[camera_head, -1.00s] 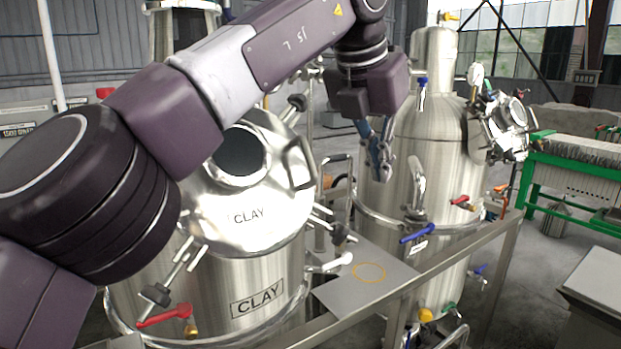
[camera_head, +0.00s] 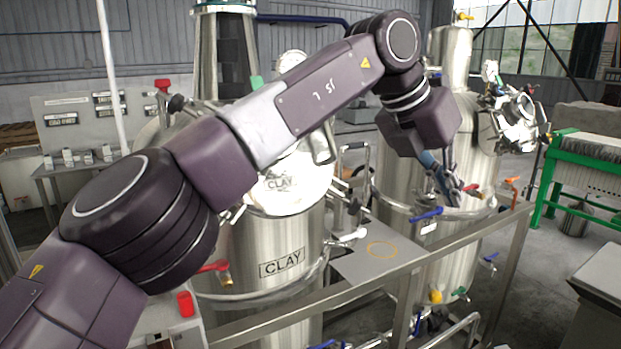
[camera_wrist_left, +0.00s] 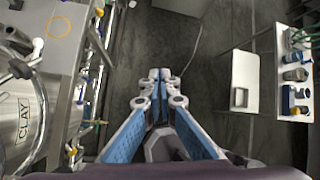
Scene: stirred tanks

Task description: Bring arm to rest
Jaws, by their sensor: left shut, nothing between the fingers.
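My left arm crosses the head view from the lower left, in front of the tank labelled CLAY (camera_head: 283,262). My left gripper (camera_head: 455,196) hangs in front of the second steel tank (camera_head: 397,178), pointing down and to the right. It is shut and empty. In the left wrist view the left gripper (camera_wrist_left: 160,76) has its fingertips together, above the dark floor. My right gripper is in neither view.
A steel shelf (camera_head: 350,266) with a yellow ring mark lies between the tanks, beside a metal rail (camera_head: 440,262). A green-framed machine (camera_head: 582,170) stands at the right. Open floor lies between.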

